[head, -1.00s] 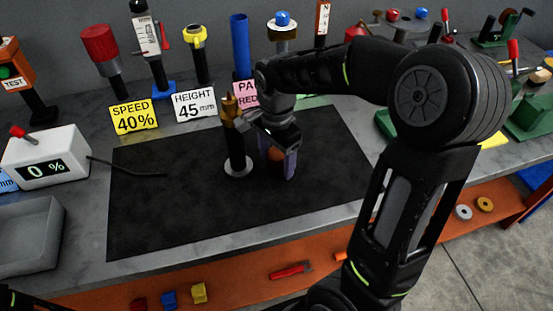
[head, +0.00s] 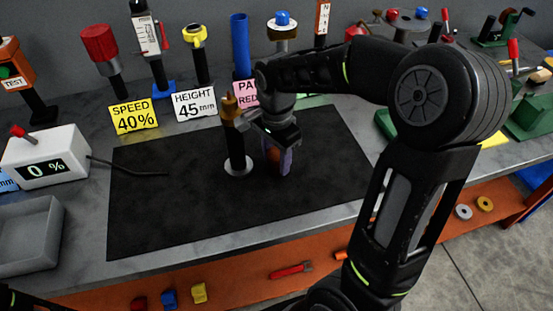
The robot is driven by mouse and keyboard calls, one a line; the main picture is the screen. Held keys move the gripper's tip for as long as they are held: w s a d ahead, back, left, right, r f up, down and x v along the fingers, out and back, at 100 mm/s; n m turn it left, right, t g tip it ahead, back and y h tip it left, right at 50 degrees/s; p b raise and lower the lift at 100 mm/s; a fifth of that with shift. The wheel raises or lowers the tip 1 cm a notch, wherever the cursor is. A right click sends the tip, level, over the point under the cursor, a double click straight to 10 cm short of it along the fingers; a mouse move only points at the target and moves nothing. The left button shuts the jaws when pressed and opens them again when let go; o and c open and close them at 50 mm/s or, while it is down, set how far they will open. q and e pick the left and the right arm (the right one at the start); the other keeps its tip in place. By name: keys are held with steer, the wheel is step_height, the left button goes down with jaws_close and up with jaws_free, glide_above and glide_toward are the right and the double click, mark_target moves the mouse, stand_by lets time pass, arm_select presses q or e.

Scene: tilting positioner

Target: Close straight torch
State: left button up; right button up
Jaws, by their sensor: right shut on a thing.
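A torch-like fixture (head: 237,148) stands upright on the black mat, with a brass-coloured top, a black post and a pale round foot. My right gripper (head: 277,165) is just to the right of the post, fingers pointing down. I cannot tell how this part joins the fixture.
The black mat (head: 180,215) is largely clear. A white display box (head: 50,158) reading 0 % and a grey tray (head: 30,235) stand at left. Signs reading SPEED 40% (head: 133,117) and HEIGHT 45 mm (head: 195,104) line the back, with several posts behind.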

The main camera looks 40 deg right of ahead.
mark_target(276, 153)
jaws_close()
step_height(276, 153, up, 10)
steer(key=shift+r, duration=0.1)
stand_by(0.5)
stand_by(0.5)
